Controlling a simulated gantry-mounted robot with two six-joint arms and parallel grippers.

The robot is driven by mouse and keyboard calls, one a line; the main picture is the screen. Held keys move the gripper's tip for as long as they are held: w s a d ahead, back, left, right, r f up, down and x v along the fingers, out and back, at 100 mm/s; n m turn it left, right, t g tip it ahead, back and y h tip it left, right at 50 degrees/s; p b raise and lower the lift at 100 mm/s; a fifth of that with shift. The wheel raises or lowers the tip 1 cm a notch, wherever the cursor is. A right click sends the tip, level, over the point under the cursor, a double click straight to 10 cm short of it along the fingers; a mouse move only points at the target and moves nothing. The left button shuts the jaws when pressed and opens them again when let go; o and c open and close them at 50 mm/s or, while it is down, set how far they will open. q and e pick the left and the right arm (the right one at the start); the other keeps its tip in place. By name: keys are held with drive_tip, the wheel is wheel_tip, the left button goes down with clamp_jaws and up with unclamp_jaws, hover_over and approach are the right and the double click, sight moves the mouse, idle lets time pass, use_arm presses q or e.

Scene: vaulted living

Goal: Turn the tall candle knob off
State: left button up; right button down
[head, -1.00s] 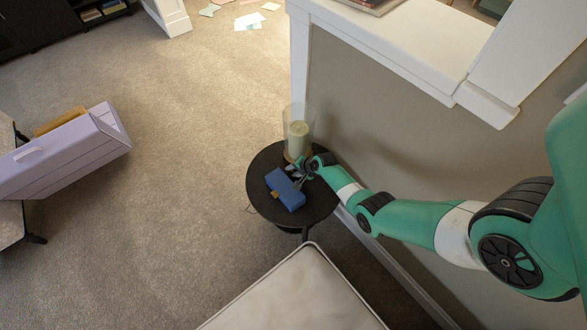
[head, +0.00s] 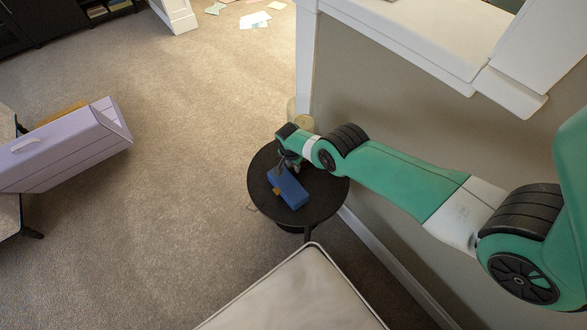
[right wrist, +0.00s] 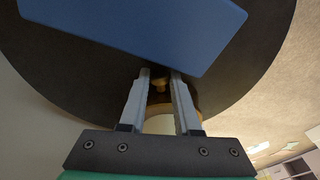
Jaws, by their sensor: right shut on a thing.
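The tall candle (head: 304,123) in its glass cylinder stands at the back of a round black side table (head: 322,204). My right arm hides its lower part in the head view. My right gripper (head: 284,165) is in front of the candle's base, low over the table. In the right wrist view the gripper (right wrist: 160,74) has its fingers close together around a small brass-coloured knob (right wrist: 159,85). The round base (right wrist: 156,100) of the candle holder shows just behind, partly hidden by the fingers. My left gripper is not in view.
A blue box (head: 288,189) lies on the table right in front of the gripper, also large in the wrist view (right wrist: 150,25). A wall (head: 400,130) stands close on the right. A pale cushioned seat (head: 295,295) is at the bottom.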

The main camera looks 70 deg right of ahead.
idle(0.4)
drive_tip(key=c, duration=0.9)
unclamp_jaws()
drive_tip(key=shift+r, duration=0.1)
drive_tip(key=r+p, duration=0.3)
drive_tip(key=p, duration=0.1)
drive_tip(key=a+r+p, duration=0.1)
drive_tip(key=r+p, duration=0.3)
drive_tip(key=p, duration=0.1)
drive_tip(key=a+r+p, duration=0.1)
drive_tip(key=r+p, duration=0.3)
drive_tip(key=shift+a+r, duration=0.1)
drive_tip(key=shift+r, duration=0.1)
